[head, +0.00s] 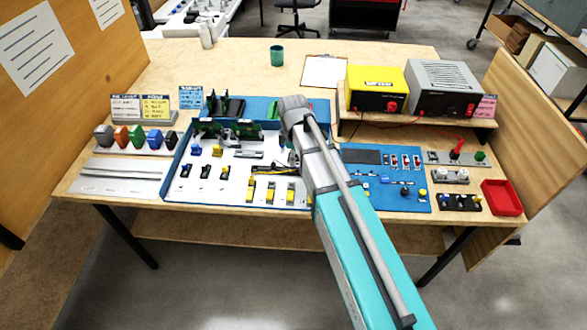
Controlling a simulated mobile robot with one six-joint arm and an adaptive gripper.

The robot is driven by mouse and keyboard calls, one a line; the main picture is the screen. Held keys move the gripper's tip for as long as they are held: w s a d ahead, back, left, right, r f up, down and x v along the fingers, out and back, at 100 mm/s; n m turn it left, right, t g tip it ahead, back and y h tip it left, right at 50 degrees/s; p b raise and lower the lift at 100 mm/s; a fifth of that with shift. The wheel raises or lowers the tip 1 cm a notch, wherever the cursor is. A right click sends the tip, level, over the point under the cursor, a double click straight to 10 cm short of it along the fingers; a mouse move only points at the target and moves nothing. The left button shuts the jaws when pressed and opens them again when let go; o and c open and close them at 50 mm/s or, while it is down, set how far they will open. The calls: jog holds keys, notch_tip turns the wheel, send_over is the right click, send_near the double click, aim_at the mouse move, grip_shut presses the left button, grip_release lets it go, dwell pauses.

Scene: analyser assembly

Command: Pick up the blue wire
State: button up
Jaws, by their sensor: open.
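I cannot make out a blue wire for certain. Small blue pieces (196,150) lie in the white work tray (225,182) at the table's middle left. Other small blue parts (363,181) sit on the blue panel (345,192) right of my arm. My arm reaches forward over the table, its wrist above the tray's right side. It covers the strip between the tray and the blue panel. I cannot make out my gripper's fingers; they seem hidden behind the wrist or lost among the dark parts there.
A yellow power unit (376,88) and a grey one (443,87) stand on a raised shelf at the right. A red bin (502,197) is at the right edge. Coloured connectors (137,137) line the left. A green cup (277,55) stands at the back, where the table is mostly clear.

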aim_at(293, 169)
jog(key=shift+f, duration=0.15)
jog(key=shift+w+f+b, duration=0.2)
jog(key=shift+f+b, duration=2.3)
jog(key=shift+b, duration=0.15)
jog(key=c, duration=0.8)
jog(key=shift+c, duration=0.2)
